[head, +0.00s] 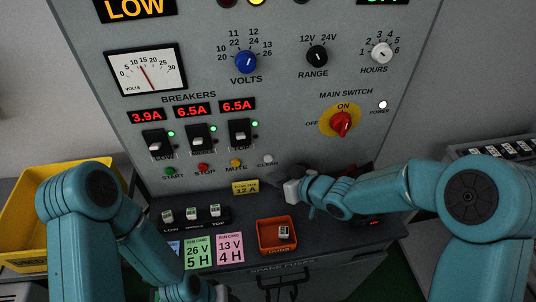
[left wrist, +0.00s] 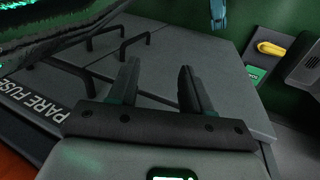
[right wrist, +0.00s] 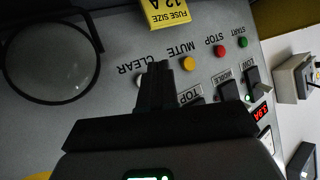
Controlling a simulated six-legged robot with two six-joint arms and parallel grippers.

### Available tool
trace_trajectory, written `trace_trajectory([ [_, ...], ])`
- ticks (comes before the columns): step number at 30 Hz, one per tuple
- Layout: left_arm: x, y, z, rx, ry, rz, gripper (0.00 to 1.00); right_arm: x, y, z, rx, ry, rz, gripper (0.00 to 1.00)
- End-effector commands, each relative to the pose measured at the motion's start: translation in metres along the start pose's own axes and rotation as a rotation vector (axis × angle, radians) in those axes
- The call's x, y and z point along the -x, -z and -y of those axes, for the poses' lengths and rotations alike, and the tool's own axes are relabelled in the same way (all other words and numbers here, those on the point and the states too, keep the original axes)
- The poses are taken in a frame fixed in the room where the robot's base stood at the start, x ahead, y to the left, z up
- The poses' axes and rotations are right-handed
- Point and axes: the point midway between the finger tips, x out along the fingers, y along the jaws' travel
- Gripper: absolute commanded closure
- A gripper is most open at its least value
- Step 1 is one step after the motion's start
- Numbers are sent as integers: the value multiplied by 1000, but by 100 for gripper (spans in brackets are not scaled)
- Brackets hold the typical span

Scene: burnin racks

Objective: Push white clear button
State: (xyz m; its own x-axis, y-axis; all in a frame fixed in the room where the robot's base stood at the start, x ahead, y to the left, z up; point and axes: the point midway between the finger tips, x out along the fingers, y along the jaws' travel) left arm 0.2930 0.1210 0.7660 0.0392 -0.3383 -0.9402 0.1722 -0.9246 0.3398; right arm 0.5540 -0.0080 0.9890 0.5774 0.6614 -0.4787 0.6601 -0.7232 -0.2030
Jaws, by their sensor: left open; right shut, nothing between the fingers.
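The white clear button (head: 268,158) is at the right end of the button row on the grey panel, with its CLEAR label below it. In the right wrist view a small part of the white button (right wrist: 140,79) shows beside the fingers, which hide the rest. My right gripper (right wrist: 160,65) is shut and empty, its tips close to the button; I cannot tell whether they touch it. In the head view its dark fingers are just below the CLEAR label. My left gripper (left wrist: 158,72) is open and empty, over the grey spare fuse cabinet.
The orange mute button (head: 235,162), red stop button (head: 203,167) and green start button (head: 170,171) sit left of clear. A yellow fuse size tag (head: 245,187) is below. A magnifier lens (right wrist: 52,57) is near the right gripper. An orange tray (head: 262,246) lies on the ledge.

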Motion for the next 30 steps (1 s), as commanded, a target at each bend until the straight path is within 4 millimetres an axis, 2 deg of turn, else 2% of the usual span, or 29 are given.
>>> trace_trajectory([
  [1,8,0,-3,0,0,0,51,-3,7,-2,0,0,1,100],
  [7,17,0,-6,0,0,0,51,-16,14,-12,-1,0,1,100],
  [30,18,0,-6,0,0,0,51,-21,15,-14,0,0,1,100],
])
